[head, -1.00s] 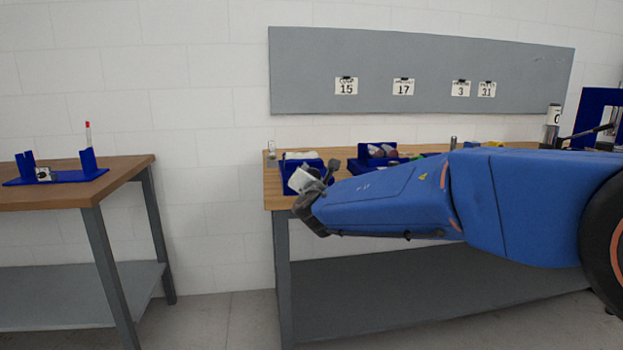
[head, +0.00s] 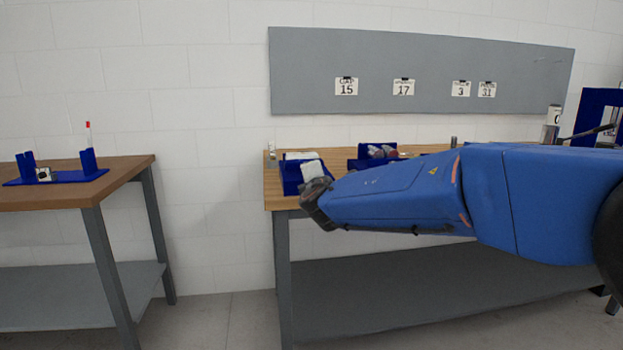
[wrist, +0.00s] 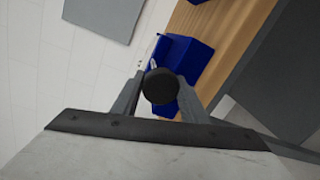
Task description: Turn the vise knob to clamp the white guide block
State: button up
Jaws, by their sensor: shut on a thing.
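In the wrist view, a round black knob (wrist: 160,86) sits between the two grey fingers of my gripper (wrist: 158,92), which are shut on it from both sides. Behind the knob is the blue vise (wrist: 190,58), with a small white bit (wrist: 153,64) at its edge. In the head view, the blue vise (head: 291,178) stands at the left end of the right table, with a white block (head: 300,155) at its top.
The wooden table (head: 284,203) runs to the right behind my arm. Another blue holder (head: 365,163) with small items stands right of the vise. A second table (head: 110,170) at the left carries a blue fixture (head: 70,176). A gap separates the tables.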

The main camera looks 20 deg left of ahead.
dwell(0.4)
jog(key=o, duration=1.1)
jog(key=shift+s+d, duration=0.1)
jog(key=v, duration=1.7)
jog(key=shift+s+f, duration=0.1)
jog(key=shift+s, duration=0.05)
